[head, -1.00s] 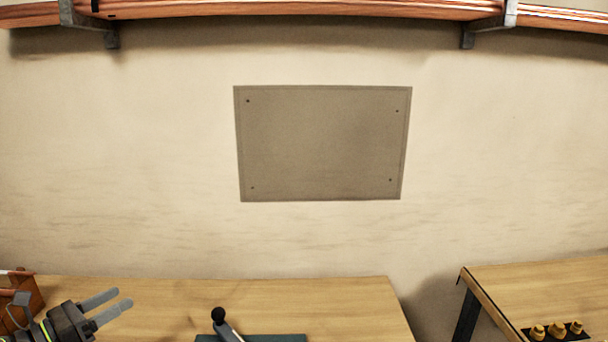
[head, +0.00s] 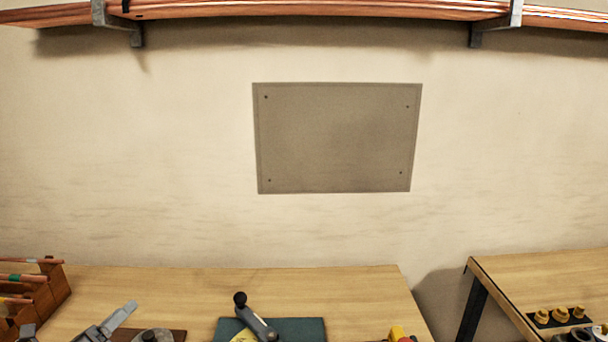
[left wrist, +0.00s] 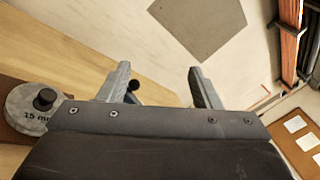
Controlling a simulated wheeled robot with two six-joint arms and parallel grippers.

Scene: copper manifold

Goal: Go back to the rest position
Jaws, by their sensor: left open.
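My left gripper (head: 118,318) shows at the lower left edge of the head view, mostly cut off by the frame, over the wooden bench (head: 340,285). In the left wrist view its two fingers (left wrist: 157,82) stand wide apart with nothing between them. My right gripper is not in view.
A wooden rack (head: 45,295) with copper tubes stands at the left. A black-knobbed tool (head: 258,322) lies on a dark green mat (head: 305,328). A round grey piece marked 15 mm (left wrist: 33,118) is near my gripper. A second table (head: 545,278) holds brass fittings (head: 560,314).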

